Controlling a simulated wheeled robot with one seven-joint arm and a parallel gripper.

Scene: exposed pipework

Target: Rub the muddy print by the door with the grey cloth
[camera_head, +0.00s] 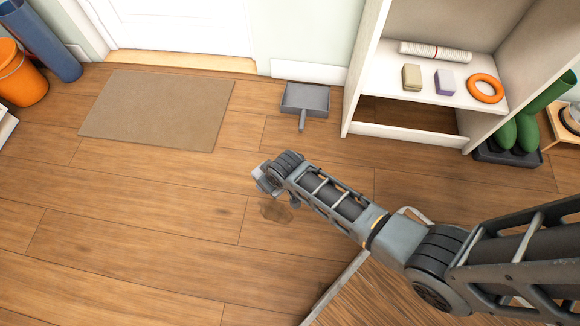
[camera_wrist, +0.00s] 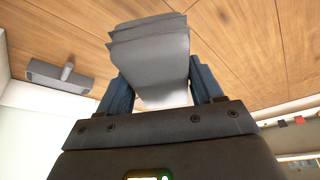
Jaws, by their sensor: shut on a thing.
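The grey cloth (camera_wrist: 150,48) is a folded stack of pale grey layers. In the wrist view my gripper (camera_wrist: 162,85) is shut on it, one dark finger on each side. The cloth's far edge sticks out past the fingertips. In the head view my gripper (camera_head: 264,181) is over the wooden floor, with the cloth a small grey patch at its tip. A dark brownish smudge (camera_head: 276,211) shows on the boards just below the gripper in the picture. It looks like the muddy print, though part of it may be shadow. I cannot tell whether the cloth touches the floor.
The white door (camera_head: 180,22) is at the back, with a brown mat (camera_head: 158,108) before it. A grey dustpan (camera_head: 305,99) lies by the wall. A white shelf (camera_head: 405,132) and green boots (camera_head: 516,132) stand right, an orange bucket (camera_head: 20,75) left. Floor around the smudge is clear.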

